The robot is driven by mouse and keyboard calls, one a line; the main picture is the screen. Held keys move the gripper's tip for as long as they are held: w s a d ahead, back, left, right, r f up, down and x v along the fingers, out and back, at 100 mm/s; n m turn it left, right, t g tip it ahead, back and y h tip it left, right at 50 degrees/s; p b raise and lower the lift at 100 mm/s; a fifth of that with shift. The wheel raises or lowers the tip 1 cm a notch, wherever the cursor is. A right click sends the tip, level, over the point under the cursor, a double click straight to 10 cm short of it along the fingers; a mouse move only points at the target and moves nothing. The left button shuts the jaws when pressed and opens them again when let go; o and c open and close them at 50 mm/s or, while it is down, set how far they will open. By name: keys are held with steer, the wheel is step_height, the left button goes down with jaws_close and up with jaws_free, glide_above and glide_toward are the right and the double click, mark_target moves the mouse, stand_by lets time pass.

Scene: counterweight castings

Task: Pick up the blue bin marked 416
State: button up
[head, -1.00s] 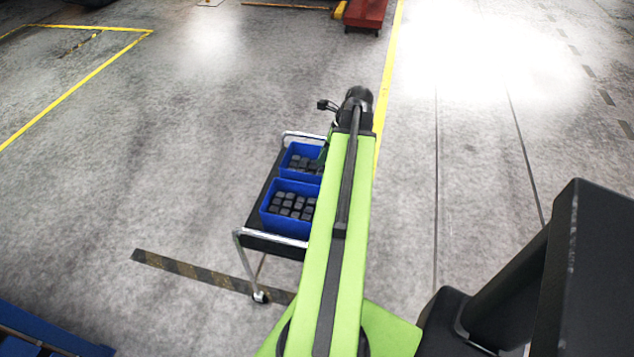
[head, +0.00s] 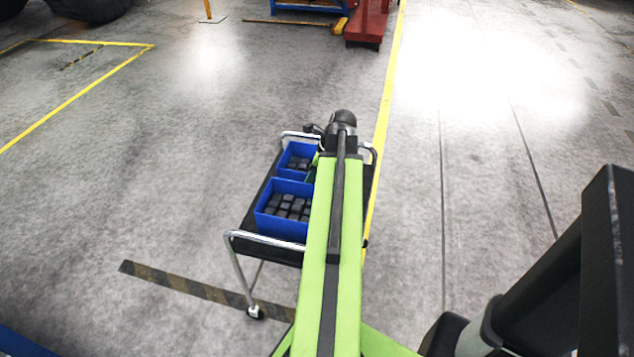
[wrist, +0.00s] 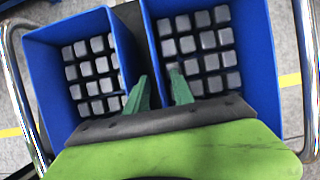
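Two blue bins hold rows of dark grey castings on a cart. In the head view, the near bin (head: 280,228) stands in front of the far bin (head: 300,149); my arm partly covers both. In the wrist view, they show as a left bin (wrist: 45,82) and a right bin (wrist: 259,62), side by side with a narrow gap. No number is readable on either. My gripper (wrist: 160,82) has its green fingers apart, over the neighbouring walls of the bins. The right bin's left wall runs down between the fingertips. Contact is unclear.
The black cart (head: 268,248) has chrome handles at both ends. A black-and-yellow floor strip (head: 180,281) lies near its front leg. A red machine base (head: 368,28) stands at the back. The floor left of the cart is clear.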

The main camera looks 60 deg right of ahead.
jaws_close()
stand_by(1.4)
